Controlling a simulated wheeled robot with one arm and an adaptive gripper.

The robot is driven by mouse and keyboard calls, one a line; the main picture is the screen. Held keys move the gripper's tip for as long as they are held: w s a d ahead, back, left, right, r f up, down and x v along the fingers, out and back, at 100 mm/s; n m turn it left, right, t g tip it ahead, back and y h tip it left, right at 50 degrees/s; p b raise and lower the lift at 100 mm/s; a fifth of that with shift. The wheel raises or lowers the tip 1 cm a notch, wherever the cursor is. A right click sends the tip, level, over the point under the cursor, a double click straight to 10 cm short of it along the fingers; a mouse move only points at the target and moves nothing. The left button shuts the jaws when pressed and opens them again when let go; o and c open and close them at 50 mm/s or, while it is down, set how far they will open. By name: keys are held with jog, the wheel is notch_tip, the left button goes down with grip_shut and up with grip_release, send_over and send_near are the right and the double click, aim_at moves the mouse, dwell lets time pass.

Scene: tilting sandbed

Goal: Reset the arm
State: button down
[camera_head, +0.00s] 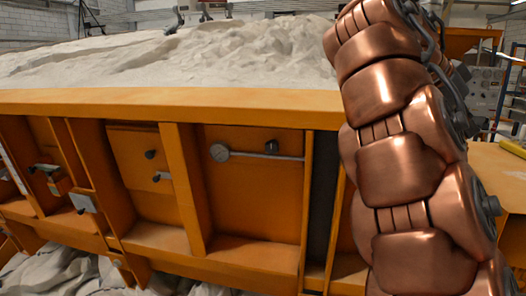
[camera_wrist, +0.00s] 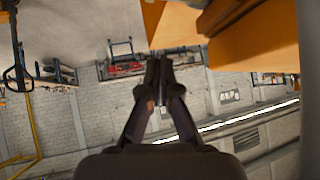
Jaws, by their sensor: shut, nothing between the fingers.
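My copper-coloured arm rises along the right side of the head view, in front of the sandbed. Its upper end runs out of the top of that view, and my gripper is not seen there. In the wrist view my gripper (camera_wrist: 159,72) points away from the camera, with its two dark fingers together at the tips and nothing between them. The wrist view looks toward a pale brick wall, and the picture is tilted or upside down.
The orange sandbed (camera_head: 150,101) fills most of the head view, heaped with pale sand (camera_head: 200,55). Its side has panels and a metal lever (camera_head: 260,155). Grey crumpled cloth (camera_head: 65,275) lies below. An orange edge (camera_wrist: 255,40) shows at upper right in the wrist view.

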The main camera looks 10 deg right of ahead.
jog(key=s+a+f+n+y, duration=0.3)
jog(key=s+a+f+n, duration=0.4)
jog(key=f, duration=0.6)
jog(key=s+a+f+n+g+y, duration=0.1)
jog(key=s+a+f+n+y, duration=0.2)
jog(key=s+a+f+n, duration=0.3)
jog(key=s+a+f+n+y, duration=0.3)
jog(key=s+a+f+n, duration=0.4)
jog(key=f, duration=1.4)
jog(key=s+a, duration=0.2)
jog(key=a, duration=0.3)
jog(key=shift+a+f+n+g+y, duration=0.15)
jog(key=shift+a+n+g+y, duration=0.15)
jog(key=shift+a+g+y, duration=0.1)
jog(key=c, duration=1.9)
grip_release()
jog(key=shift+s, duration=0.1)
